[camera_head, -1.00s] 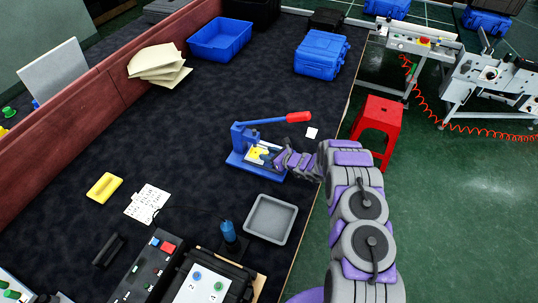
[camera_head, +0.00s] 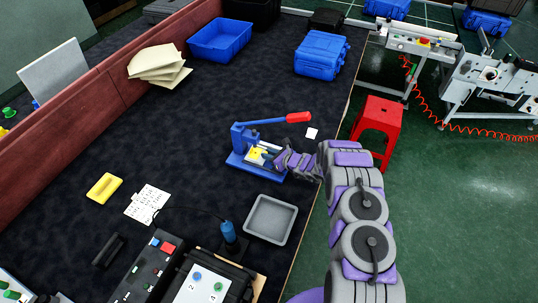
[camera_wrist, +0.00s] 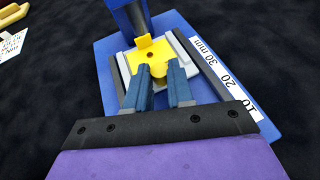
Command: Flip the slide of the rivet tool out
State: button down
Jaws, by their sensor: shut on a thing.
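The blue rivet tool (camera_head: 238,140) stands on the dark table, its lever with a red grip (camera_head: 298,117) held out to the right. Its slide, a yellow plate on a light grey carriage, shows at the tool's base (camera_head: 257,154) and large in the wrist view (camera_wrist: 150,56). My gripper (camera_wrist: 160,76) reaches the tool from the right side. Its two blue-grey fingers are shut on the rounded yellow tab at the slide's near edge. In the head view my gripper (camera_head: 279,160) partly covers the slide.
A grey tray (camera_head: 250,230) lies in front of the tool. A blue screwdriver-like tool (camera_head: 229,232) stands beside it. A ruler scale (camera_wrist: 226,78) runs along the base.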

jog(key=s+d, duration=0.1)
jog(key=d, duration=0.1)
jog(key=s+d, duration=0.1)
jog(key=d, duration=0.2)
jog(key=s+d, duration=0.1)
jog(key=d, duration=0.2)
jog(key=shift+s+d+p, duration=0.1)
jog(key=shift+p, duration=0.3)
jog(key=shift+s+d, duration=0.2)
jog(key=shift+d, duration=0.2)
jog(key=shift+a, duration=0.1)
jog(key=c, duration=1.3)
grip_release()
jog(key=shift+c, duration=0.2)
jog(key=o, duration=0.4)
jog(key=shift+d, duration=0.3)
jog(key=shift+c, duration=0.2)
jog(key=shift+s+a, duration=0.1)
